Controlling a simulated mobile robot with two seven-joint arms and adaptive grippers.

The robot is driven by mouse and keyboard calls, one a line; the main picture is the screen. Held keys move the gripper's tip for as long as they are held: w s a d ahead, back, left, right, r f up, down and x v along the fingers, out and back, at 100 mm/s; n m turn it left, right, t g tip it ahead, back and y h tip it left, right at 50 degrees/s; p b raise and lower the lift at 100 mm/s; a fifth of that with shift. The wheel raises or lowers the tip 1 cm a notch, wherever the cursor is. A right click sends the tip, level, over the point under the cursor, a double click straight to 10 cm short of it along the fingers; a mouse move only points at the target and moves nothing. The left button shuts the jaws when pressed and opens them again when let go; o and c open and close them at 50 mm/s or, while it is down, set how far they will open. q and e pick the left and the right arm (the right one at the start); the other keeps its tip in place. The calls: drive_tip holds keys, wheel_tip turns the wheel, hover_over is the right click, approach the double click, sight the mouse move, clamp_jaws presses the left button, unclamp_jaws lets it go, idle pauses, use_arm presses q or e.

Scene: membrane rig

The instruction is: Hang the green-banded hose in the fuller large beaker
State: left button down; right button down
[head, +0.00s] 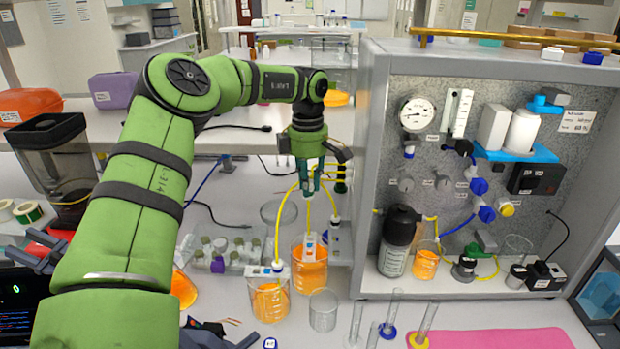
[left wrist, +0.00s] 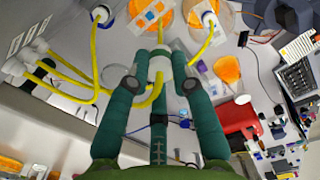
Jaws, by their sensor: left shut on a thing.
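My left gripper (head: 308,190) is shut on a yellow hose near its white end piece (left wrist: 157,64). It holds the hose upright above the rear large beaker (head: 311,277). The front large beaker (head: 271,303) looks less full. Another yellow hose (head: 279,225) runs into it, with a blue-marked white collar. My right gripper is not in view.
A third yellow hose (head: 334,203) hangs beside the grey panel rig (head: 369,190). A small empty beaker (head: 323,312) and several slim cylinders stand in front. A vial rack (head: 222,252) is left of the beakers. A pink mat (head: 490,340) lies front right.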

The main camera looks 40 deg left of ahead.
sight(309, 199)
use_arm(q)
drive_tip(key=shift+f, duration=0.45)
drive_tip(key=shift+f+b, duration=0.6)
drive_tip(key=shift+f, duration=0.1)
drive_tip(key=shift+f+b, duration=0.75)
drive_tip(key=shift+f, duration=0.55)
drive_tip(key=shift+r, duration=0.1)
